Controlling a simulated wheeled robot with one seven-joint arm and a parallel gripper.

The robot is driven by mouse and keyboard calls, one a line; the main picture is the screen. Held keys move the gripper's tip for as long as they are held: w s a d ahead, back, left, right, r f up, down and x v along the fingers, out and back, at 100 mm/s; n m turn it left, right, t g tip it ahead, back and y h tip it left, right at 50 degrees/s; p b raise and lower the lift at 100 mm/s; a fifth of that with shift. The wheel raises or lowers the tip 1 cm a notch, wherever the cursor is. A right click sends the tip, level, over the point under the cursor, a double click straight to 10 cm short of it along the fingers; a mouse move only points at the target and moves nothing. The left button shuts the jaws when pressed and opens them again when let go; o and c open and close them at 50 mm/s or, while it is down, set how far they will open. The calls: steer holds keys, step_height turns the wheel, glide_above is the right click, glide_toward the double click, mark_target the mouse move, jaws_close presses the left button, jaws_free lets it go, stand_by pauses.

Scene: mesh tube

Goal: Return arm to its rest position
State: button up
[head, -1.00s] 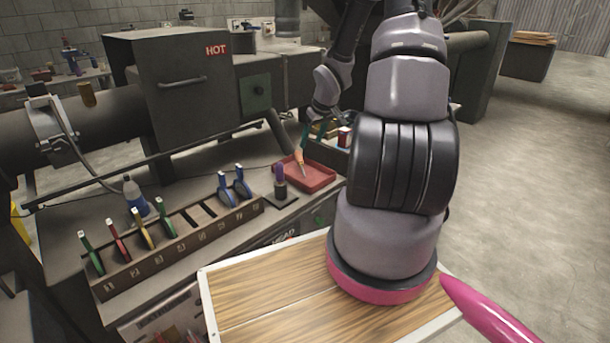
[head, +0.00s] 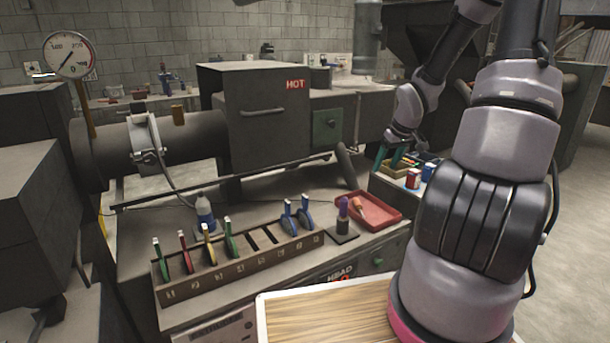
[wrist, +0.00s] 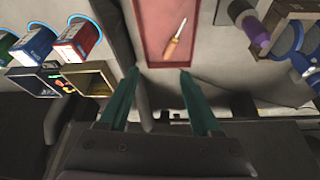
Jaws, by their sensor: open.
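My gripper (head: 381,160) has teal fingers and hangs at the end of my raised arm, above the far right end of the bench and behind the red tray (head: 388,218). In the wrist view my gripper (wrist: 159,72) shows two fingers spread apart with nothing between them. An orange-handled tool (head: 357,206) lies in the red tray. It also shows in the wrist view (wrist: 174,44), beyond the fingertips.
A rack (head: 240,268) with several coloured-handled tools stands on the bench. A purple-topped item (head: 343,215) stands beside the tray. Small boxes (head: 413,180) are near my gripper. A machine marked HOT (head: 265,115) stands behind. Open floor is at right.

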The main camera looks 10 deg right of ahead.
steer(key=s+a+r+m+h, duration=0.1)
steer(key=s+a+r+m, duration=0.2)
steer(key=r, duration=0.5)
steer(key=s+a+r+h, duration=0.2)
steer(key=s+a+r, duration=0.25)
steer(key=r, duration=0.45)
steer(key=s+a+r+m+t+y, duration=0.1)
steer(key=s+a+r+y, duration=0.1)
steer(key=s+a+r, duration=0.2)
steer(key=s+a+r+m+t+y, duration=0.1)
steer(key=s+a+r, duration=0.3)
steer(key=s, duration=0.7)
step_height(320, 180, up, 3)
steer(key=shift+s+a+f+m+t+y, duration=0.15)
steer(key=shift+a+m+t+y, duration=0.2)
steer(key=shift+m+y, duration=0.3)
